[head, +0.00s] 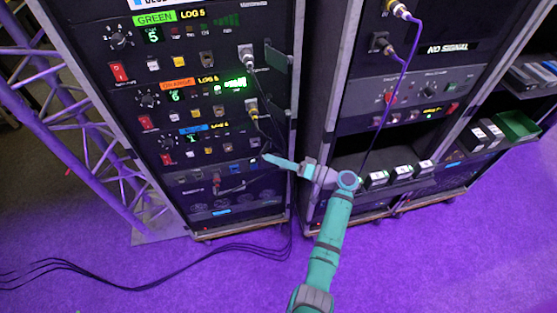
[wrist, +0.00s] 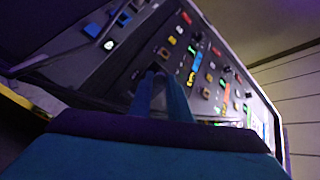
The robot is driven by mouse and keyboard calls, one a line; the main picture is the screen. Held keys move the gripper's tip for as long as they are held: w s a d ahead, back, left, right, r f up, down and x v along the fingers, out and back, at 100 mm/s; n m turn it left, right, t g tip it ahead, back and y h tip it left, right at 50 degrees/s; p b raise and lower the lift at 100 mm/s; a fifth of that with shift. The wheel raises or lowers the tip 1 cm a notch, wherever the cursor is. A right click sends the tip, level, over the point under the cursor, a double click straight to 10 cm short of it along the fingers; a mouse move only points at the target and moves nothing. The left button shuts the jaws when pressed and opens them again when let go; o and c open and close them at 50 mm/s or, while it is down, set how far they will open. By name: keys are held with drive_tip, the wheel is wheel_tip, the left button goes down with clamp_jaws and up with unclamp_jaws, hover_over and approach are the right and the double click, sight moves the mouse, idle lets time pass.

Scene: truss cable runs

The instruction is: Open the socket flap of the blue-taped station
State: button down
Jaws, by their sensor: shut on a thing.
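The blue-taped station (head: 192,131) is the lowest labelled station on the left rack, below the orange-taped one. Its blue tape (wrist: 196,40) also shows in the wrist view. My gripper (head: 266,157) reaches the right edge of this station from the right. In the wrist view, my gripper (wrist: 164,78) has its teal fingers close together at a dark piece on the panel, the socket flap (wrist: 154,69), and is shut on it. The fingers hide most of the flap, and its opening angle cannot be told.
The orange-taped station (head: 176,84) above has a yellow-ended plug (head: 252,108) with a hanging cable. The green-taped station (head: 157,17) has a plug (head: 246,56) and a flap (head: 278,58) standing out. A second rack stands at the right. Black cables (head: 200,256) lie on the purple floor.

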drive_tip(key=shift+s+a, duration=0.1)
drive_tip(key=shift+a, duration=0.15)
drive_tip(key=c, duration=1.6)
unclamp_jaws()
drive_tip(key=shift+c, duration=0.2)
drive_tip(key=shift+d, duration=0.2)
drive_tip(key=v, duration=1)
drive_tip(key=shift+d, duration=0.3)
drive_tip(key=shift+s, duration=0.1)
drive_tip(key=shift+c, duration=0.6)
